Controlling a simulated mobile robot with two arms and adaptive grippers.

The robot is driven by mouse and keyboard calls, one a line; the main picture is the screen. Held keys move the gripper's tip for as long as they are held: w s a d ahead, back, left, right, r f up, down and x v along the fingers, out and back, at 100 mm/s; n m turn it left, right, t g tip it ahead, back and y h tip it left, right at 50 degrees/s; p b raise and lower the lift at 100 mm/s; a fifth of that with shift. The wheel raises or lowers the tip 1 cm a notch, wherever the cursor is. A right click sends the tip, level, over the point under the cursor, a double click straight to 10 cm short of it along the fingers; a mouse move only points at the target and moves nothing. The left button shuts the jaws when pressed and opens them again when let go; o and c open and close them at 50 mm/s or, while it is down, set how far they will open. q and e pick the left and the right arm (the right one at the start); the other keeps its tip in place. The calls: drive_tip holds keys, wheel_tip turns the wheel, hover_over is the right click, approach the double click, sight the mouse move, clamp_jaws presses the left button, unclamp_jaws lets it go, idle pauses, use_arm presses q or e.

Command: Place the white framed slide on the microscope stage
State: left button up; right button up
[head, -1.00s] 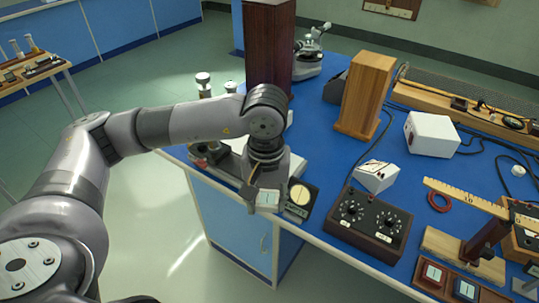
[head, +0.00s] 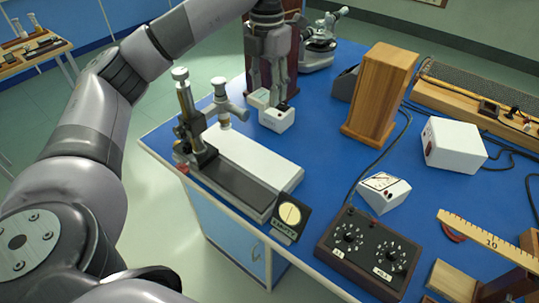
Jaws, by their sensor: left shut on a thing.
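My left gripper (head: 272,100) points down at the back of the blue bench, in front of a dark red-brown wooden post. It is shut on a small pale slide with a white frame (head: 259,98), partly covered by the fingers. A small white block (head: 277,119) with a dark spot shows just below the fingertips; I cannot tell whether they touch. A microscope (head: 320,40) stands behind and right of the gripper; its stage is hard to make out. A brass and grey microscope on a long bed (head: 240,190) stands nearer, at the bench's left edge. My right gripper is not in view.
The wooden post (head: 258,55) rises right behind the gripper. A tall wooden box (head: 380,92), a white box (head: 453,145), a meter (head: 383,192) and a dial box (head: 366,252) stand to the right. Blue bench top (head: 325,130) is clear between.

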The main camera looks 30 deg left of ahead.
use_arm(q)
drive_tip(key=shift+a+f, duration=0.1)
drive_tip(key=shift+f, duration=0.05)
drive_tip(key=b, duration=0.2)
hover_over(267, 159)
wheel_tip(267, 159, down, 8)
drive_tip(key=shift+n, duration=0.3)
wheel_tip(267, 159, down, 6)
drive_tip(key=shift+f, duration=0.15)
wheel_tip(267, 159, down, 5)
drive_tip(key=shift+w+f+p, duration=0.1)
drive_tip(key=shift+p, duration=0.35)
drive_tip(key=shift+f, duration=0.15)
drive_tip(key=o, duration=1)
drive_tip(key=shift+c, duration=0.2)
